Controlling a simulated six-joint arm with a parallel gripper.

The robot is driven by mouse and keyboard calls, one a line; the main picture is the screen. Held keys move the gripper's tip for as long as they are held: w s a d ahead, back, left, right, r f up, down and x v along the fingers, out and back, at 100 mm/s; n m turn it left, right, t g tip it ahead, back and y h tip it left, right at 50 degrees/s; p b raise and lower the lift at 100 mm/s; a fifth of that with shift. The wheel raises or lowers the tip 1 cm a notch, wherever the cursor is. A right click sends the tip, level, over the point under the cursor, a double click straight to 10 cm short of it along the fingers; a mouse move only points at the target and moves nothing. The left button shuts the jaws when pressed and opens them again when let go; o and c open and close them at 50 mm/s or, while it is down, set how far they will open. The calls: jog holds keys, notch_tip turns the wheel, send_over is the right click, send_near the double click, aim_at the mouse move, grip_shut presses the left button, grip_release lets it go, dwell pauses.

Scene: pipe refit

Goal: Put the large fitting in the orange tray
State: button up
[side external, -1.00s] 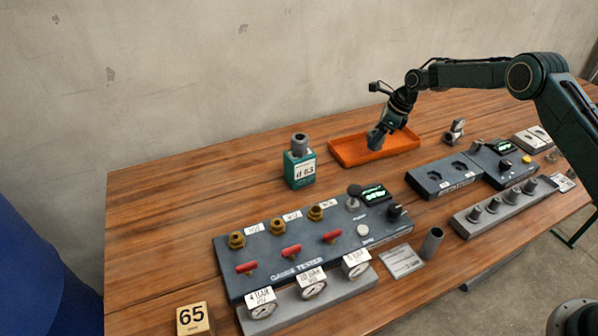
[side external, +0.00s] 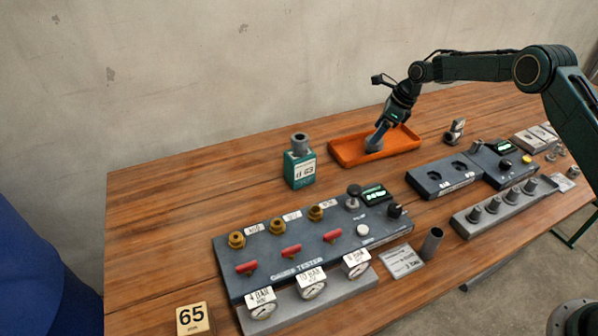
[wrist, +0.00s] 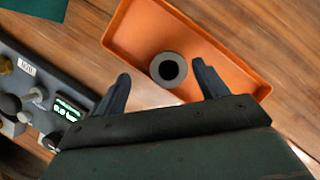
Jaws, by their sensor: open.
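The large fitting is a grey ring-ended piece (wrist: 168,70) with a dark bore. It rests in the orange tray (wrist: 130,38), towards the tray's near side. My gripper (wrist: 162,85) is open, with one finger on each side of the fitting and a gap to both. In the side external view my gripper (side external: 378,136) is just above the fitting and partly covers it.
A green box (side external: 299,170) with a grey cylinder on top stands left of the tray. The gauge tester (side external: 330,240) lies in front. A dark two-socket block (side external: 443,180) and a row of grey fittings (side external: 505,201) are at right. Bare wood surrounds the tray.

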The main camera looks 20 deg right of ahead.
jog(key=v, duration=1)
jog(key=shift+r, duration=0.4)
jog(key=shift+s+d, duration=0.1)
jog(key=shift+s, duration=0.05)
jog(key=s+a+r+n+t+h, duration=0.1)
jog(key=s+a+r+n, duration=0.2)
jog(key=s+r+n, duration=0.55)
jog(key=s+a+r+n+h, duration=0.1)
jog(key=s+a+r+n, duration=0.35)
jog(key=s+r, duration=0.7)
jog(key=s+f+n, duration=0.2)
jog(key=s+n, duration=0.5)
jog(key=s, duration=0.6)
jog(key=s+f+n+t+h, duration=0.1)
jog(key=s+f+n, duration=0.1)
jog(key=s+n, duration=0.5)
jog(key=s, duration=0.6)
